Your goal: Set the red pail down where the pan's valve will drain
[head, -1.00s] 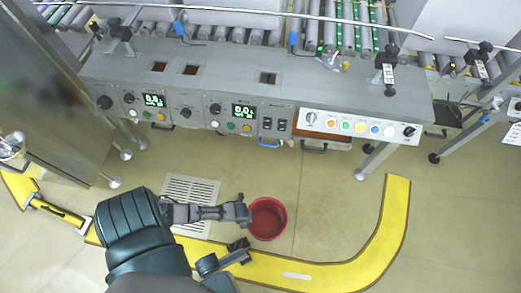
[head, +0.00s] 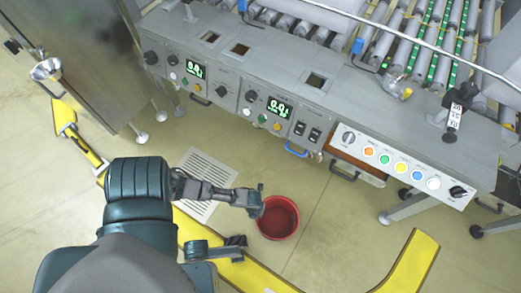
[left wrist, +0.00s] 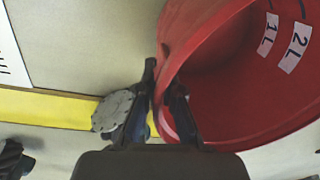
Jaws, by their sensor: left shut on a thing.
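The red pail (head: 278,218) is in the middle of the head view, beside the floor grate. My left gripper (head: 256,202) is shut on the pail's rim at its left side. In the left wrist view, the red pail (left wrist: 235,95) fills the right side, with 1L and 2L labels inside it. One finger of my left gripper (left wrist: 163,95) is outside the wall and one inside. I cannot tell whether the pail touches the floor. No pan or valve can be clearly made out.
A grey control bench (head: 330,110) with buttons and displays runs across the back. A metal cabinet (head: 85,55) with a silver funnel-shaped piece (head: 47,70) stands at left. A floor grate (head: 205,175) and yellow floor strips (head: 412,260) lie nearby. Open floor lies right of the pail.

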